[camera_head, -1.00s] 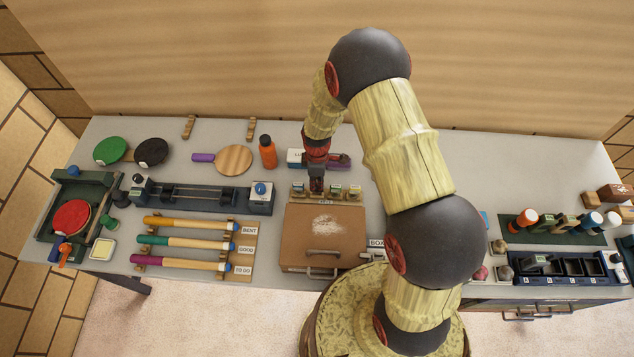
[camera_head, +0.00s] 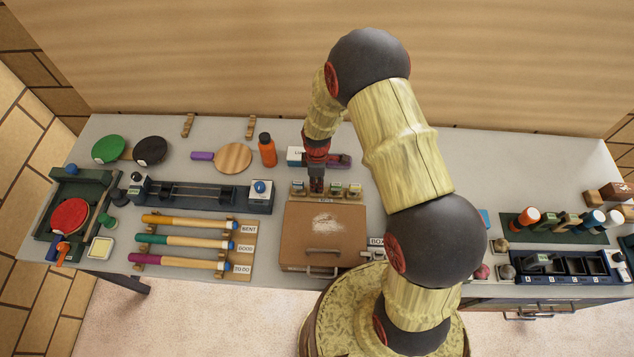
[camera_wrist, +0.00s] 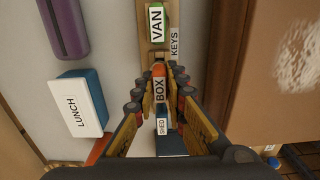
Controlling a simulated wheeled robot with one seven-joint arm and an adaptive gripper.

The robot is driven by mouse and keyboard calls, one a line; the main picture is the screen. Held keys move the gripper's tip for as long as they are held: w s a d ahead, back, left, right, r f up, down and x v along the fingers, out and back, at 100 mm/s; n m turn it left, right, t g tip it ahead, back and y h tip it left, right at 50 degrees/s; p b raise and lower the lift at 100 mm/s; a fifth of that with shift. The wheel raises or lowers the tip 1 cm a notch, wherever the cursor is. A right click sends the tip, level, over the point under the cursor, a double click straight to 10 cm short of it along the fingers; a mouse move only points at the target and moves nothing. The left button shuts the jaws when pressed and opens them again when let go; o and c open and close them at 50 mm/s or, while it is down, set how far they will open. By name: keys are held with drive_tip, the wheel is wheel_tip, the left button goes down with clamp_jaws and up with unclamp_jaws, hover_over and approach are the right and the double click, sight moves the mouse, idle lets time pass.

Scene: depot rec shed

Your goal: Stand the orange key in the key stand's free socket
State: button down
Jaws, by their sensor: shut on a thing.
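My gripper (camera_wrist: 161,72) is shut on the orange key (camera_wrist: 159,70), which carries a BOX label. In the head view my gripper (camera_head: 317,188) is over the wooden key stand (camera_head: 327,195), behind the brown case. The key stand (camera_wrist: 146,56) has a KEYS label in the wrist view. The orange key is upright in line with the stand, between the green VAN key (camera_wrist: 157,36) and the blue SHED key (camera_wrist: 161,127). My fingers hide the key's lower end and the socket, so I cannot tell whether it is seated.
The brown case (camera_head: 324,240) stands close in front of the stand. A white and blue LUNCH box (camera_wrist: 83,103) and a purple bottle (camera_wrist: 64,28) lie behind it. An orange bottle (camera_head: 267,152) stands to the left. Bare bench shows behind these.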

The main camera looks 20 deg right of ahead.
drive_tip(key=shift+f+b, duration=0.7)
idle(0.6)
drive_tip(key=c, duration=1.8)
unclamp_jaws()
drive_tip(key=shift+o, duration=0.3)
drive_tip(key=shift+r, duration=0.15)
drive_tip(key=shift+r+p, duration=2.7)
drive_tip(key=shift+r, duration=1.9)
drive_tip(key=shift+s, duration=0.1)
